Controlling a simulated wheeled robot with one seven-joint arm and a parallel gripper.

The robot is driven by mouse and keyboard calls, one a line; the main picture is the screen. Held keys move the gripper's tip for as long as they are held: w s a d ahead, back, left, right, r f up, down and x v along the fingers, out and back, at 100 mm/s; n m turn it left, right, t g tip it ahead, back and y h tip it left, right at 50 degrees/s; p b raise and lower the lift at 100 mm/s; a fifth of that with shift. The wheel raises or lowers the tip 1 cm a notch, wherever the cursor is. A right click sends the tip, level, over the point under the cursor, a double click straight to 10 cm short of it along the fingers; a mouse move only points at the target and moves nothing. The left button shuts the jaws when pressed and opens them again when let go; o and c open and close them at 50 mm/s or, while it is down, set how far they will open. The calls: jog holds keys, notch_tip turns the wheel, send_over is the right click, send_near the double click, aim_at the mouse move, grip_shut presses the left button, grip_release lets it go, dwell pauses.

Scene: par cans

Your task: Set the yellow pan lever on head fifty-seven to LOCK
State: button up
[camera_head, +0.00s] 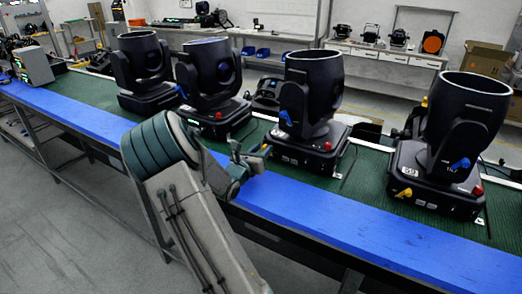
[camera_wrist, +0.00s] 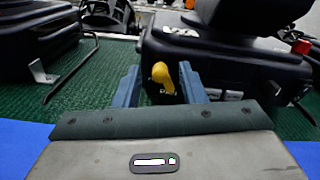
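Several black moving heads stand in a row on the green bench. My gripper (camera_head: 262,157) is at the front left corner of the base of the third head from the left (camera_head: 308,100). In the wrist view my gripper (camera_wrist: 161,84) is open, with a blue-grey finger on each side of a yellow lever (camera_wrist: 162,76). Small gaps show between the lever and both fingers. A white label (camera_wrist: 183,33) is on the base above the lever; I cannot read its number surely. The lever's LOCK marking cannot be made out. A blue lever (camera_head: 286,118) is higher on this head.
The rightmost head (camera_head: 460,125) has its own yellow lever (camera_head: 404,193) and a label that seems to read 59. Another head (camera_head: 210,85) stands close on the left. A blue strip (camera_head: 330,225) edges the bench front. A red knob (camera_wrist: 301,46) is right of the gripper.

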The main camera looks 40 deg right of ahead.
grip_shut()
jog(key=shift+f+b, duration=0.1)
jog(key=shift+b, duration=0.2)
jog(key=m+b, duration=0.1)
jog(key=b, duration=0.1)
jog(key=m+b, duration=0.1)
jog(key=b, duration=0.1)
jog(key=shift+s+d+f+m, duration=0.1)
jog(key=shift+s+d+m, duration=0.05)
jog(key=shift+s+m, duration=0.2)
jog(key=m+b, duration=0.2)
jog(key=b, duration=0.1)
jog(key=s+m+b, duration=0.1)
jog(key=m+b, duration=0.1)
jog(key=b, duration=0.2)
jog(key=shift+d, duration=0.2)
jog(key=m+b, duration=0.2)
jog(key=b, duration=0.2)
jog(key=s+m+b, duration=0.1)
jog(key=b, duration=0.3)
jog(key=shift+d+f+m, duration=0.1)
jog(key=shift+d+m, duration=0.1)
jog(key=shift+m, duration=0.15)
jog(key=m+b, duration=0.1)
jog(key=b, duration=0.2)
jog(key=shift+s+d, duration=0.1)
jog(key=shift+s, duration=0.1)
jog(key=shift+r+m, duration=0.2)
jog(key=shift+m, duration=0.1)
